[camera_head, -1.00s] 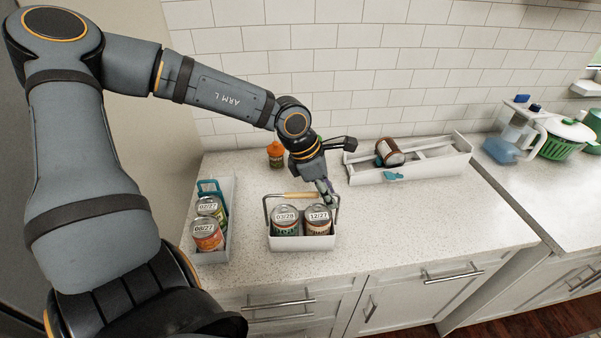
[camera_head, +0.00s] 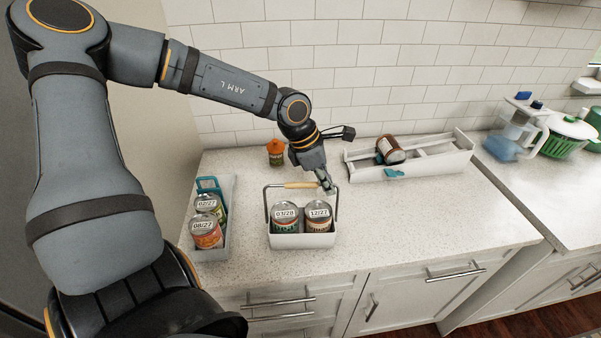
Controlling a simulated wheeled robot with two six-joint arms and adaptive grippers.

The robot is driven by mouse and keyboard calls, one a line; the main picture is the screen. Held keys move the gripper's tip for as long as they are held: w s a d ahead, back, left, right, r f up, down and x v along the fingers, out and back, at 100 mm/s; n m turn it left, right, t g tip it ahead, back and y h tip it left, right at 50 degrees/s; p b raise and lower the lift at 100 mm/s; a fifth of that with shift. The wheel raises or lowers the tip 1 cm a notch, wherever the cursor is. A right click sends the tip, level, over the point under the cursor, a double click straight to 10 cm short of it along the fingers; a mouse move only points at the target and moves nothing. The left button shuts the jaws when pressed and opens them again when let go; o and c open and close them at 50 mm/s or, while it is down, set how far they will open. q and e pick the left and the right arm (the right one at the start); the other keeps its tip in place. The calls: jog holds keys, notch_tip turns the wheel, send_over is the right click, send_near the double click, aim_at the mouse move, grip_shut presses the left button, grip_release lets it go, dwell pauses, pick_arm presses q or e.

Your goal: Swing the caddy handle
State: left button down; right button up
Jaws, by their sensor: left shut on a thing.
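The white caddy (camera_head: 303,241) stands on the counter with two labelled cans in it, the left can (camera_head: 287,217) marked 03/28 and the right can (camera_head: 318,216) marked 12/27. Its handle, dark wire arms with a wooden grip (camera_head: 301,185), stands raised above the cans. My left gripper (camera_head: 328,187) is shut on the handle near the right end of the grip. The fingertips are small here and partly hide that corner. My right gripper is not in view.
A white tray (camera_head: 228,232) with cans stands to the left. An orange-topped bottle (camera_head: 276,152) stands behind the caddy. A white rack (camera_head: 436,166) with a tipped brown jar (camera_head: 390,150) lies at the back right. The counter right of the caddy is clear.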

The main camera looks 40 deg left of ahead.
pick_arm(q)
jog(key=shift+w+a+f, duration=0.1)
jog(key=shift+w+a, duration=0.1)
dwell(0.3)
jog(key=shift+w+a+f+b, duration=0.3)
jog(key=shift+w+a+b, duration=0.2)
jog(key=shift+b, duration=0.1)
jog(key=shift+w+a+f+b, duration=0.3)
jog(key=shift+w+a+b, duration=0.15)
jog(key=shift+w+b, duration=0.1)
